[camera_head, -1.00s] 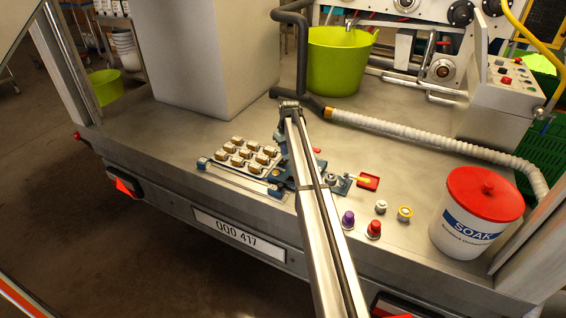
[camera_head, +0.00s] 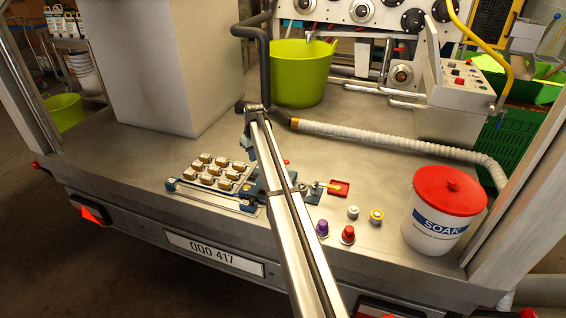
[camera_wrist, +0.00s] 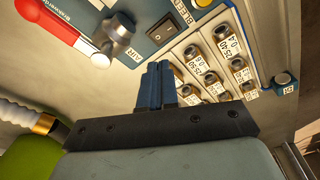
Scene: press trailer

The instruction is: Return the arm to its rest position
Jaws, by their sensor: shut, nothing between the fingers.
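My gripper (camera_wrist: 158,68) shows in the wrist view with its two blue fingers together and nothing between them. It is above the panel of brass-coloured fittings (camera_wrist: 214,62), apart from it as far as I can tell. In the head view my arm reaches from the bottom edge to the trailer deck (camera_head: 370,150), with its far joint near the green tub. A blue-grey part of the wrist (camera_head: 247,142) hangs there; the fingertips cannot be made out in that view.
The block of fittings (camera_head: 217,170) lies left of my arm. A green tub (camera_head: 300,75) and white hose (camera_head: 400,136) lie behind.

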